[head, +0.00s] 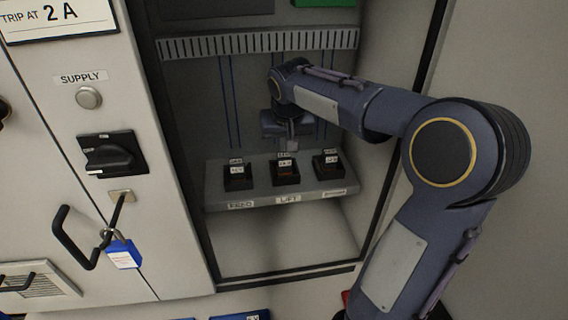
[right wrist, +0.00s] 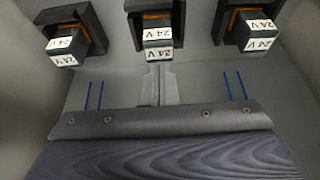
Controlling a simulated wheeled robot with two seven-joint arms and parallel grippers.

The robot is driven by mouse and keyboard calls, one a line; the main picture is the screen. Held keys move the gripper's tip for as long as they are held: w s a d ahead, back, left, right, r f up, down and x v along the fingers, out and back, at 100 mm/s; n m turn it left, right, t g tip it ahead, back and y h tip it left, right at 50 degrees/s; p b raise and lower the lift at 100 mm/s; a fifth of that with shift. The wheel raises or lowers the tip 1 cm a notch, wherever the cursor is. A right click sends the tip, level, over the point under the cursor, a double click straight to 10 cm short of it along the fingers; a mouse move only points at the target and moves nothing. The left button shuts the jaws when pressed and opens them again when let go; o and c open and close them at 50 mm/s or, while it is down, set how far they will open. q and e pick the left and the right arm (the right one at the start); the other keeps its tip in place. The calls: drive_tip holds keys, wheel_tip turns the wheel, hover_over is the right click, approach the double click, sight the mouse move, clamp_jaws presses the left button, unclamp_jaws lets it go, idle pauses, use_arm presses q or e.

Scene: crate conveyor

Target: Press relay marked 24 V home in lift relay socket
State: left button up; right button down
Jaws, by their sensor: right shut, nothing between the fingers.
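Three black sockets stand in a row on the grey shelf in the cabinet. The middle one, the lift socket (head: 286,181), is above the label LIFT and holds a relay (head: 285,163) with a white label. In the right wrist view the middle relay (right wrist: 158,37) reads 24 V and shows some orange. My right gripper (head: 291,147) is shut and empty, just above and behind the middle relay. Its fingertips (right wrist: 159,68) point at that relay; contact cannot be told. My left gripper is out of view.
The left relay (head: 237,171) and right relay (head: 332,162) stand close beside the middle one, also labelled 24 V in the wrist view. A slotted duct (head: 258,44) and cabinet walls enclose the space. A blue padlock (head: 122,253) hangs outside, left.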

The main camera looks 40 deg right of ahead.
sight(284, 156)
drive_tip(key=shift+f+b, duration=0.75)
drive_tip(key=shift+f, duration=0.2)
idle(0.4)
idle(0.3)
wheel_tip(284, 156, up, 6)
drive_tip(key=p, duration=0.5)
drive_tip(key=shift+r, duration=0.1)
drive_tip(key=shift+a, duration=0.1)
idle(0.5)
